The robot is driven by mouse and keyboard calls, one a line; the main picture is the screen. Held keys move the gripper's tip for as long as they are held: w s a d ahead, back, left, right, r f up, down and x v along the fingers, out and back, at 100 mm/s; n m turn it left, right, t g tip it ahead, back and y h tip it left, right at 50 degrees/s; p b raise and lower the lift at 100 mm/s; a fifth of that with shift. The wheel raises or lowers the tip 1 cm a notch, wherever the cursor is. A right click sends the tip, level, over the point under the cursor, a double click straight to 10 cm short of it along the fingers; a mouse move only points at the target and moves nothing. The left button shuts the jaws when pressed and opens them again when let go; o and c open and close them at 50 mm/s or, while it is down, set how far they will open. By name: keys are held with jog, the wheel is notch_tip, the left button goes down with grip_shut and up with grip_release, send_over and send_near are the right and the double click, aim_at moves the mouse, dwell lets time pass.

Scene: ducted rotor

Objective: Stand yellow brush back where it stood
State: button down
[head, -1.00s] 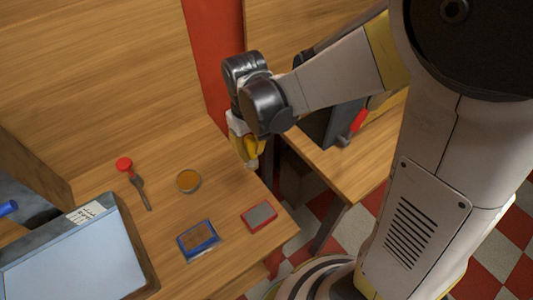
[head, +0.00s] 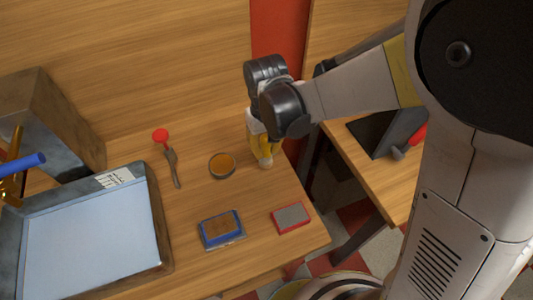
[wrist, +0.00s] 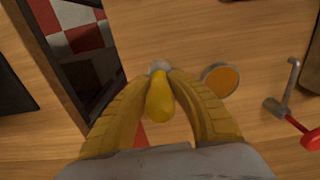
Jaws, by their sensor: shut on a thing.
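My gripper (head: 262,158) hangs over the right part of the wooden table, right of the round tin, and points down. It is shut on the yellow brush (wrist: 160,100), whose rounded yellow handle shows between the two fingers in the wrist view (wrist: 160,82). A pale grey end of the brush lies beyond the fingertips, toward the table. In the head view the brush (head: 266,150) is mostly hidden by the fingers. I cannot tell whether its lower end touches the table.
The orange-topped round tin (head: 222,165) stands close by. A red-handled tool (head: 170,158), a blue-framed pad (head: 221,229), a red-framed pad (head: 292,217) and a large tray (head: 163,238) are on the table (head: 196,190). A gap separates it from a second table (head: 382,180) at right.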

aim_at(266, 158)
jog(key=shift+f+b, duration=0.9)
jog(key=shift+f, duration=1.05)
jog(key=shift+f, duration=0.1)
jog(key=shift+f, duration=0.15)
jog(key=c, duration=1.3)
grip_release()
jog(key=shift+c, duration=0.2)
